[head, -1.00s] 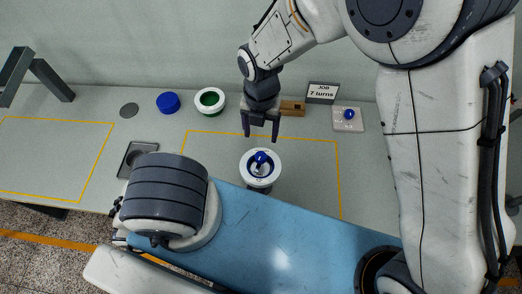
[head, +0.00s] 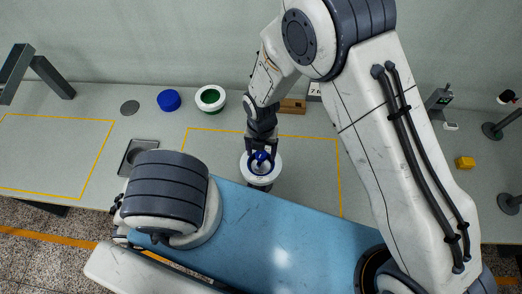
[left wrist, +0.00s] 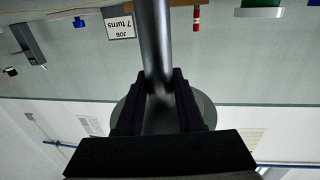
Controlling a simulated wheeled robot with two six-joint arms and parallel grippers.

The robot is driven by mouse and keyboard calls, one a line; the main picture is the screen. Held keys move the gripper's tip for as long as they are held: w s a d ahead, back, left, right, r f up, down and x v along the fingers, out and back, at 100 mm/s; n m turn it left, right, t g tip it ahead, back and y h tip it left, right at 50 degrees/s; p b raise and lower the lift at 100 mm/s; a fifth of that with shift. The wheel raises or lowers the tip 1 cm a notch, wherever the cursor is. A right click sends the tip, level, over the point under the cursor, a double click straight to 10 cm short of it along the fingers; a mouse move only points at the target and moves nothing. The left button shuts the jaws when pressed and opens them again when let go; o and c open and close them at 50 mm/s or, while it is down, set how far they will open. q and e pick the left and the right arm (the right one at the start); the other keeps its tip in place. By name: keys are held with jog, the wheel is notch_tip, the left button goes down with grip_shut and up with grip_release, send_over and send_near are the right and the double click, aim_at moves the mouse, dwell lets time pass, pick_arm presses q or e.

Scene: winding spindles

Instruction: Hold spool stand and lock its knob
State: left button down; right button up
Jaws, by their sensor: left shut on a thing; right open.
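The spool stand shows in the head view as a white spool (head: 248,172) with a blue knob (head: 260,158) on top, near the front edge of the table. My right gripper (head: 261,151) is open and points down, with its fingers close around the knob; contact cannot be told. In the left wrist view, which is upside down, my left gripper (left wrist: 160,95) is shut on the stand's grey metal post (left wrist: 154,40). In the head view my left gripper is hidden.
A blue disc (head: 169,100) and a white spool with green core (head: 210,97) stand at the back. A wooden block (head: 293,106) lies behind the right gripper, and a square metal tray (head: 130,158) at left. A yellow block (head: 465,162) is far right.

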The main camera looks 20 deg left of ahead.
grip_shut()
